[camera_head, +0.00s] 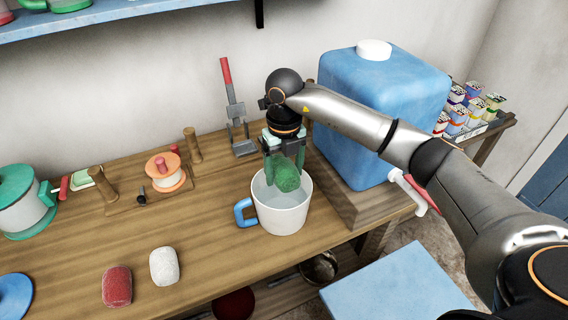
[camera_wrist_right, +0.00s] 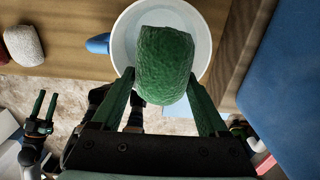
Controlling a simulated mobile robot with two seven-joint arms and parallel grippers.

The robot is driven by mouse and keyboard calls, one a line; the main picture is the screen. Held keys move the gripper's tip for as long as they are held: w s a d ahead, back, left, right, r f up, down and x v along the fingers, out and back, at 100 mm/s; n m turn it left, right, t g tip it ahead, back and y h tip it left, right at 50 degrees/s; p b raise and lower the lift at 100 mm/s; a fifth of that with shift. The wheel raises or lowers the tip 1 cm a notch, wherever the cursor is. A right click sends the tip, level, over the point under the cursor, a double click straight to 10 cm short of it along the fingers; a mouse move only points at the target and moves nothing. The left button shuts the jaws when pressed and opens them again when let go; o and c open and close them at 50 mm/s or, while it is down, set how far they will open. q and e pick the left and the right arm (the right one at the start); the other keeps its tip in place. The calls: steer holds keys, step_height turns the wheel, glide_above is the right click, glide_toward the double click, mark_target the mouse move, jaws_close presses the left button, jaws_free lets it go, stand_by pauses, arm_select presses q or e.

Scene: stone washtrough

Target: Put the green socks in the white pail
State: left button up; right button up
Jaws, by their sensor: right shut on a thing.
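The green socks (camera_head: 287,177), a rolled bundle, are held between the fingers of my right gripper (camera_head: 284,158). They hang over the mouth of the white pail (camera_head: 283,220), which has a blue handle at its left and stands upright near the table's front edge. In the right wrist view the green socks (camera_wrist_right: 166,65) cover much of the pail's opening, with the white rim (camera_wrist_right: 118,50) showing around them. I cannot tell whether they touch the pail. My left gripper (camera_wrist_right: 45,106) shows at the left of the right wrist view, empty, its fingers apart.
A white bundle (camera_head: 164,266) and a red bundle (camera_head: 117,286) lie on the table at the front left. A large blue container (camera_head: 385,105) stands right of the pail. Pegs, a spool (camera_head: 165,172) and a green-and-white pot (camera_head: 22,205) stand at the left.

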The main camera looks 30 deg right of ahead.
mark_target(284, 166)
steer(key=shift+f+b, duration=1.1)
steer(key=shift+f, duration=0.85)
steer(key=o, duration=1.2)
steer(key=shift+o, duration=0.2)
step_height(284, 166, up, 7)
steer(key=p, duration=0.5)
steer(key=shift+r, duration=0.1)
